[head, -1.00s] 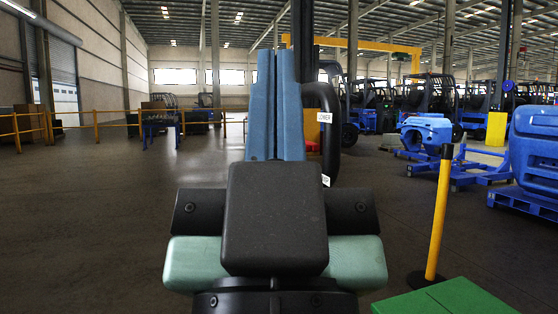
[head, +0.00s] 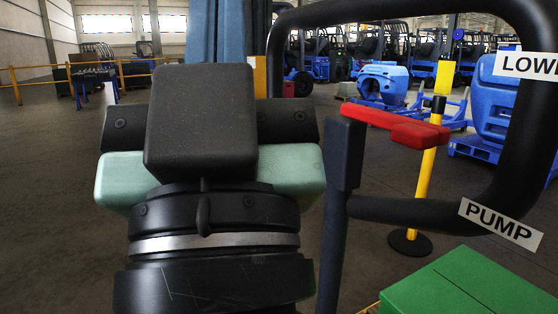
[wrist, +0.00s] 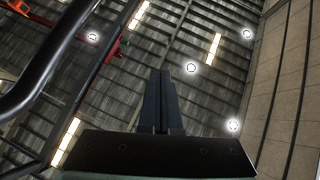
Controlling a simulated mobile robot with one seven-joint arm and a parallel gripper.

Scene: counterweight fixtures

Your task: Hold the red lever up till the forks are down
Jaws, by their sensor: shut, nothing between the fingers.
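The red lever (head: 400,122) is in the head view, right of my gripper. It joins a dark handle block beside a black looped bar (head: 430,212) with LOWER and PUMP labels. The wrist view shows the shut fingers (wrist: 160,76) against the roof, with a black curved bar at left. A red piece shows at upper left there; I cannot tell whether it is the lever. The forks cannot be made out.
A green box top (head: 465,285) is at the lower right. A yellow post (head: 426,180) stands behind the loop. Blue machine parts (head: 385,82) and parked forklifts are farther back. The floor at left is open.

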